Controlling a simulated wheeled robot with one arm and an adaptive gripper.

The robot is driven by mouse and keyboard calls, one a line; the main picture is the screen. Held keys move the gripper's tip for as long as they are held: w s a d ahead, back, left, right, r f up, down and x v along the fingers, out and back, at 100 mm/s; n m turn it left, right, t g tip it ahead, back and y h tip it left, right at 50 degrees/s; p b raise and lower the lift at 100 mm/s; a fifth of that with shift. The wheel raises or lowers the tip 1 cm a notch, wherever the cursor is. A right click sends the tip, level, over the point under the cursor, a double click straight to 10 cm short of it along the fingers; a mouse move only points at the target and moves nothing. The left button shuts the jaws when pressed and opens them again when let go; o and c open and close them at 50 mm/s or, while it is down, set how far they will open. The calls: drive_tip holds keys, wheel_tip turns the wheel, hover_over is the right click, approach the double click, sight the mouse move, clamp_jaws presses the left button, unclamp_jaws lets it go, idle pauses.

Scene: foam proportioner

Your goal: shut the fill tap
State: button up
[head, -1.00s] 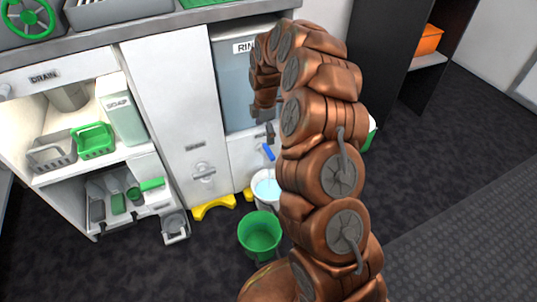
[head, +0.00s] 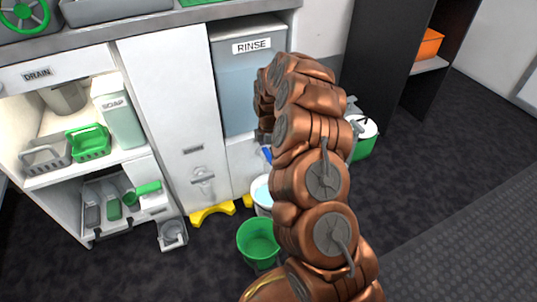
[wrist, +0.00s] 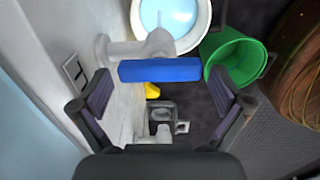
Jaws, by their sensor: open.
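The fill tap (wrist: 122,52) is a pale grey pipe coming out of the white panel, with a blue bar handle (wrist: 160,70). In the head view only a bit of the blue handle (head: 266,154) shows beside my arm. My gripper (wrist: 160,82) is open, with one dark finger to the left and one to the right of the handle. The handle lies across the picture between the fingertips, with gaps on both sides; contact is not visible. A white bucket (wrist: 204,40) holding light blue water stands below the tap. A pale streak by the spout looks like running water.
A green bucket (head: 258,240) stands on the floor beside the white bucket. The white cabinet panel (wrist: 85,35) is close on the gripper's left. A tank labelled RINSE (head: 250,85) is above. Yellow feet (head: 212,213) stick out at the floor. Open dark floor lies to the right.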

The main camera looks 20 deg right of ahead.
drive_tip(key=shift+c, duration=0.3)
drive_tip(key=c, duration=0.8)
drive_tip(key=shift+m+p, duration=0.3)
drive_tip(key=shift+p, duration=0.2)
drive_tip(key=m+p, duration=0.2)
drive_tip(key=p, duration=0.1)
drive_tip(key=shift+r+m, duration=0.2)
drive_tip(key=shift+m, duration=0.1)
drive_tip(key=m+p, duration=0.9)
drive_tip(key=m, duration=0.1)
drive_tip(key=shift+m+p, duration=0.4)
drive_tip(key=shift+f+m+p, duration=0.2)
drive_tip(key=shift+m+p, duration=1.1)
drive_tip(key=shift+m, duration=0.6)
drive_tip(key=shift+f, duration=0.1)
